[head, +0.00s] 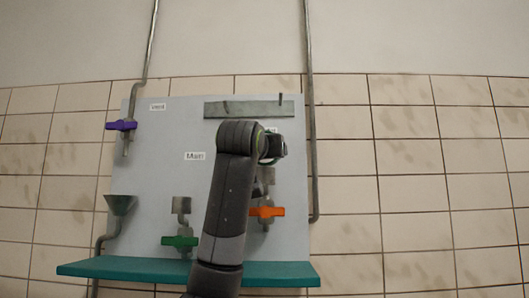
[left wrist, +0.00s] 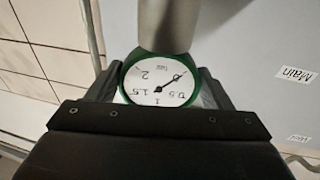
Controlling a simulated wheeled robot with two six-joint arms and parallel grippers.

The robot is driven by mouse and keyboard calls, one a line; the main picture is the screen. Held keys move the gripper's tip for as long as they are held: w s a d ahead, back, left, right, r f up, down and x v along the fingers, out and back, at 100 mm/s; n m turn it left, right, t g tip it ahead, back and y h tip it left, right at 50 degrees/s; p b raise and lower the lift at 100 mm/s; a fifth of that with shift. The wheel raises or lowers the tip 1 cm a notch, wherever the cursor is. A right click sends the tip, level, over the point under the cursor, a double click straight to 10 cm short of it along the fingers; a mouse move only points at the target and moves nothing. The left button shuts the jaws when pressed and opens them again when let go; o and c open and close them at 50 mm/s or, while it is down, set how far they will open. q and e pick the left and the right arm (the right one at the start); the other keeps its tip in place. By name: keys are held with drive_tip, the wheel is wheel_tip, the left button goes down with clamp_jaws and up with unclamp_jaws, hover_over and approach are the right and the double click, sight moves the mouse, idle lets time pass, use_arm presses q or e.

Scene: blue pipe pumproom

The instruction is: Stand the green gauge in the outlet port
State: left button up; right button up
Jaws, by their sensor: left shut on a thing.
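The green gauge (left wrist: 160,80) has a white dial and a green rim. It is held between the fingers of my left gripper (left wrist: 158,88), which is shut on it. The dial appears upside down in the left wrist view. A grey cylindrical port (left wrist: 168,25) overlaps the gauge's upper edge there; I cannot tell whether they touch. In the head view my left gripper (head: 272,156) is in front of the panel, above the orange valve (head: 266,211). A grey port (head: 265,178) above that valve is partly hidden by my arm. My right gripper is not in view.
The grey panel (head: 150,180) carries a purple valve (head: 121,125), a green valve (head: 180,241), a second grey port (head: 181,203) and a funnel (head: 120,204). A rack strip (head: 235,109) is above my gripper. A teal shelf (head: 130,268) runs along the bottom. A pipe (head: 311,120) stands at the right.

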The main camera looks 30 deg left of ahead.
use_arm(q)
drive_tip(key=o, duration=1.2)
drive_tip(key=shift+c, duration=0.2)
drive_tip(key=shift+s, duration=0.15)
drive_tip(key=b+v, duration=0.8)
drive_tip(key=v, duration=0.9)
drive_tip(key=shift+s+r, duration=0.1)
